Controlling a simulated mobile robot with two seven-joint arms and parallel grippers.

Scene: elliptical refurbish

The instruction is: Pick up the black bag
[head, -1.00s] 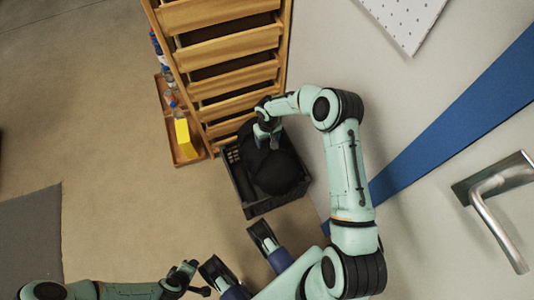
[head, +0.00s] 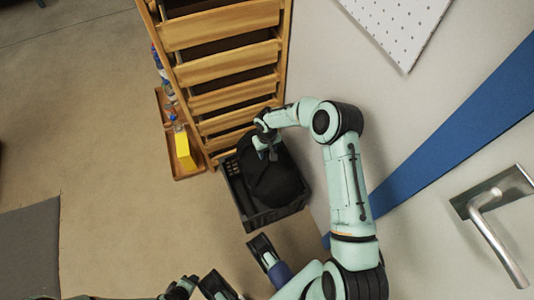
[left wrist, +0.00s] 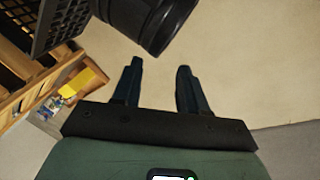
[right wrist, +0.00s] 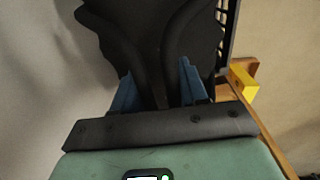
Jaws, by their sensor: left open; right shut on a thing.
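The black bag (head: 270,178) sits in a dark crate (head: 262,221) on the floor below the wooden rack. My right gripper (head: 266,146) is at the bag's upper end. In the right wrist view my right gripper (right wrist: 160,92) is shut on the bag's strap, with the dark bag (right wrist: 135,40) filling the space beyond the fingers. My left gripper (left wrist: 152,80) is open and empty over bare floor in the left wrist view. In the head view it is only partly visible at the bottom edge. The bag's underside is hidden in the crate.
A slatted wooden rack (head: 222,62) stands behind the crate. A low wooden tray (head: 188,171) with a yellow item (head: 184,146) and bottles is to its left. A wall with a door handle (head: 492,200) is on the right. Open floor (head: 100,130) lies at left.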

